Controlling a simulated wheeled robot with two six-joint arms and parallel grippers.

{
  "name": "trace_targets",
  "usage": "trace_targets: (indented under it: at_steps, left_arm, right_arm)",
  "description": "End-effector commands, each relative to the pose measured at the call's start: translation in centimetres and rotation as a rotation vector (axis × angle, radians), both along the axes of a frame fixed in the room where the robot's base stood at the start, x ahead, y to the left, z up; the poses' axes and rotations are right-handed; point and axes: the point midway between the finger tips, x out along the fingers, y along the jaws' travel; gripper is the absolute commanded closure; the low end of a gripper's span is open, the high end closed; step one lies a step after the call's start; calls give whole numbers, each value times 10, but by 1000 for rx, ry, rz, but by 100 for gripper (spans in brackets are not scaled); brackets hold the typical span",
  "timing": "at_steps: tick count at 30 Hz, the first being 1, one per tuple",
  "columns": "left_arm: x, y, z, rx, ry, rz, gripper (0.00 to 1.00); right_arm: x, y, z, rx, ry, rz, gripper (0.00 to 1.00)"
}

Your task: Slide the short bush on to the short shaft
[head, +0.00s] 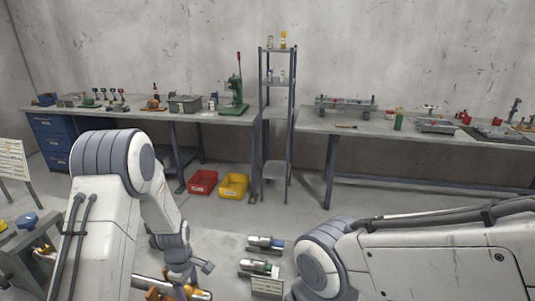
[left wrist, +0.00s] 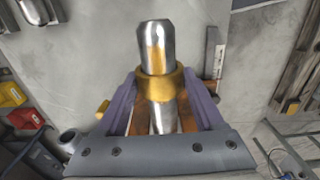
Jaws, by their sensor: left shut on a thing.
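The bush is a gold ring (left wrist: 158,86) in the left wrist view. The short shaft is a bright steel cylinder with a bevelled end (left wrist: 155,42). It sticks out past the bush on the far side and shows again on the near side, so the bush appears to be around it. A gold reflection lies on the steel. My left gripper (left wrist: 160,88) has its purple fingers shut on the bush from both sides. In the head view the left gripper (head: 180,275) is low, near the bottom edge, and partly hidden. My right gripper is out of view.
Red (head: 203,182) and yellow (head: 233,185) bins stand on the floor. Benches line the back wall.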

Motion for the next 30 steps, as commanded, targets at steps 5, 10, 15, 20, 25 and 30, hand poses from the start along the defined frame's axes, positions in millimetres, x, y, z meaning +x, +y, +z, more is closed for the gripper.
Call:
trace_targets:
  at_steps: [5,10,15,20,25,30]
  left_arm:
    - [1,6,0,0,-1,2,95]
    - [2,11,0,0,0,1,95]
    - [3,16,0,0,0,2,95]
    - [4,20,0,0,0,2,95]
    - [5,26,0,0,0,1,95]
    - [6,31,0,0,0,2,95]
  right_arm:
    - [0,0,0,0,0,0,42]
    - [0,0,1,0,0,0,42]
    - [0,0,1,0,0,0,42]
    - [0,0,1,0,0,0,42]
    - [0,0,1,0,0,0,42]
    - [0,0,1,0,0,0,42]
